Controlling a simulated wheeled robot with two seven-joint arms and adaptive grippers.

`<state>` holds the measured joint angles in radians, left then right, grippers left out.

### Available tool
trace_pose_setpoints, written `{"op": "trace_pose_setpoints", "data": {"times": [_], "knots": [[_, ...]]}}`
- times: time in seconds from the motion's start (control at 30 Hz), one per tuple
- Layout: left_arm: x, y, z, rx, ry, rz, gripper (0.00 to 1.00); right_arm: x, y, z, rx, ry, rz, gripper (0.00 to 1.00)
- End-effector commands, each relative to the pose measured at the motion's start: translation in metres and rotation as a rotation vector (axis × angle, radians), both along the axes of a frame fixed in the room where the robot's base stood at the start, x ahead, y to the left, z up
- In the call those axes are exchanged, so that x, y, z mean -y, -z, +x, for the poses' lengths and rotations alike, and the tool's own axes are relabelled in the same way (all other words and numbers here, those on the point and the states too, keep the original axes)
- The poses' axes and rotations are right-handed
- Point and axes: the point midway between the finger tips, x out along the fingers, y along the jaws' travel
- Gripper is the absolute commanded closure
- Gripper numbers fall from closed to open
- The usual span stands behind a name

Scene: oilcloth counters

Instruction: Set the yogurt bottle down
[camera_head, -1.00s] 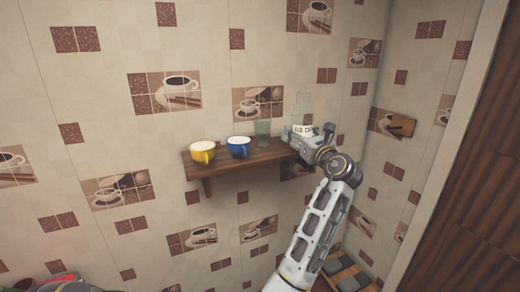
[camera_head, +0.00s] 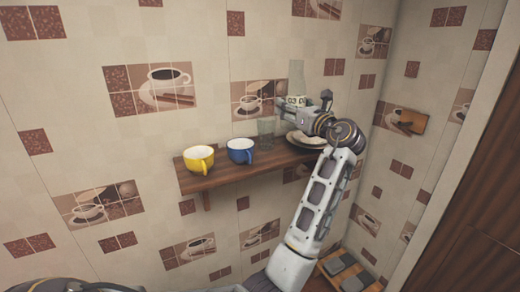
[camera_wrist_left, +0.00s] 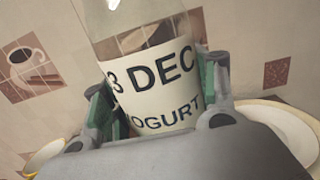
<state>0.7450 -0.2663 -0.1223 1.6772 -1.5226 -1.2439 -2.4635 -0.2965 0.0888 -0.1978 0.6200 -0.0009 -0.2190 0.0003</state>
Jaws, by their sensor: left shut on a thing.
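The yogurt bottle (camera_head: 296,101) is clear glass with a white label in dark letters. It is in my left gripper (camera_head: 298,108), above the right part of the wooden wall shelf (camera_head: 225,176), apart from the shelf. In the left wrist view the bottle (camera_wrist_left: 155,88) stands slightly tilted between the green-padded fingers (camera_wrist_left: 158,95), which press on both its sides. Its lower end is hidden by the gripper body. My right gripper is not in view.
On the shelf stand a yellow cup (camera_head: 198,159), a blue cup (camera_head: 240,151) and a clear glass (camera_head: 265,135). A tiled wall is close behind.

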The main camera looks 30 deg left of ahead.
Motion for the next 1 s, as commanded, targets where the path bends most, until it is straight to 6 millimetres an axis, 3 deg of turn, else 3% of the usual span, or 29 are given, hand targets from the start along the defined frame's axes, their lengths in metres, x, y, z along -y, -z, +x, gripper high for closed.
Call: {"op": "trace_pose_setpoints", "data": {"times": [0.63,1.0], "knots": [[0.001,0.000,0.000,0.001,-0.002,0.002,1.00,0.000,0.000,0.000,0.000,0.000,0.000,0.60],[0.001,0.039,-0.001,-0.001,-0.002,0.003,1.00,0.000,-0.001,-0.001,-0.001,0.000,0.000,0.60]]}}
